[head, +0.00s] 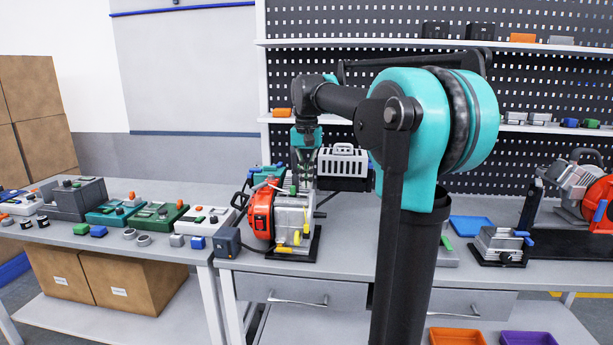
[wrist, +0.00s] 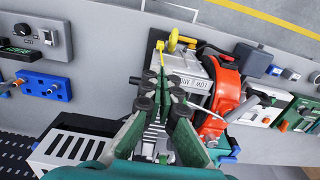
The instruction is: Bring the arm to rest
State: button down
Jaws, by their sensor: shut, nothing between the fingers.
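My gripper (head: 305,184) hangs from my teal and black arm (head: 415,120), pointing down over the workbench. In the wrist view my gripper (wrist: 163,88) has its green fingers together, with nothing between them. Just below or behind it stands a machine with an orange-red housing (head: 261,214) and a silver block (head: 291,222) with yellow handles. In the wrist view the orange-red housing (wrist: 228,85) lies right of the fingertips. I cannot tell the exact gap between fingertips and machine. My arm hides part of the bench behind it.
A white slotted box (head: 343,160) stands close behind the gripper. Several devices, including a green one (head: 160,213), line the left table. A blue tray (head: 471,226) and a small silver fixture (head: 499,243) lie to the right. A perforated wall with shelves (head: 540,128) is behind.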

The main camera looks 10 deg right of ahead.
jog(key=s+d+f+n+t, duration=0.1)
jog(key=s+d+f+t, duration=0.1)
jog(key=s+f, duration=1)
jog(key=s+d+f+n+t, duration=0.1)
jog(key=s+f+n+t, duration=0.1)
jog(key=s+f, duration=0.9)
notch_tip(320, 180, down, 8)
jog(key=shift+s+d+n, duration=0.3)
jog(key=shift+s+d, duration=0.05)
